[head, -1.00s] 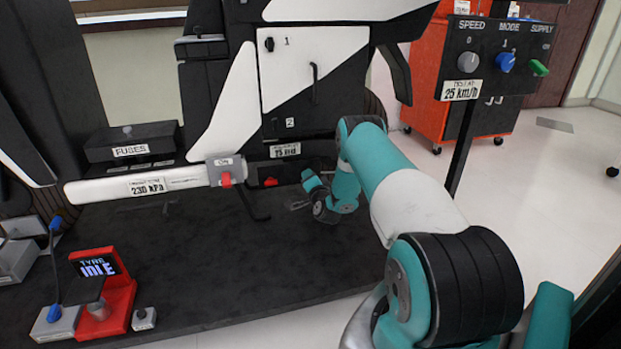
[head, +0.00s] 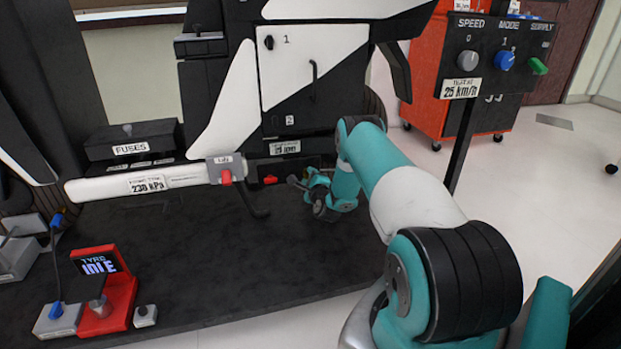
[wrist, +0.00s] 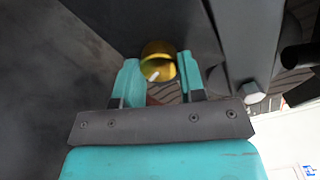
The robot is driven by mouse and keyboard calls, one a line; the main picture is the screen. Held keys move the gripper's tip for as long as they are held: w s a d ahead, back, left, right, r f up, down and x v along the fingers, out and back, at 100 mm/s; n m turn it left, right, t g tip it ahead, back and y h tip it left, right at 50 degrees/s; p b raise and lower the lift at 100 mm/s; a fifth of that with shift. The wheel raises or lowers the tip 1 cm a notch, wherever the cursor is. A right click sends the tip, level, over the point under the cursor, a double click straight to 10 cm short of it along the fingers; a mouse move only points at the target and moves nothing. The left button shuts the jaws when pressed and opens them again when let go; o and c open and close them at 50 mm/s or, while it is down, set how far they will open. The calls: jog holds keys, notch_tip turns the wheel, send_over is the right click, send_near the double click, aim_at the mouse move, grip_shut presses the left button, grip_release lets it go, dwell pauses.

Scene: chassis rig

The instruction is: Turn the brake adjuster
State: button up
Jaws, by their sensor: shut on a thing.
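The brake adjuster appears to be the round, yellow-gold knob (wrist: 157,50) in the wrist view, set beneath a dark overhanging panel. A small pale mark shows on its face. My gripper (wrist: 158,76) has one teal finger on each side of it and is shut on it. In the head view my gripper (head: 297,182) is at the lower part of the black-and-white rig (head: 225,100), right of the red button. The adjuster cannot be made out there.
A white bar marked 230 kPa (head: 120,186) and a black bent lever (head: 254,205) stand left of my gripper. A red tyre unit (head: 108,295) sits front left. A switch panel (head: 500,65) stands at right. The black platform's front is mostly clear.

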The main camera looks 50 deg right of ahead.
jog(key=shift+f+m, duration=0.15)
jog(key=shift+m, duration=1.85)
jog(key=o, duration=0.9)
jog(key=shift+o, duration=0.2)
jog(key=shift+s+a, duration=0.1)
jog(key=p+v, duration=1.7)
jog(key=p, duration=0.4)
jog(key=shift+a, duration=0.1)
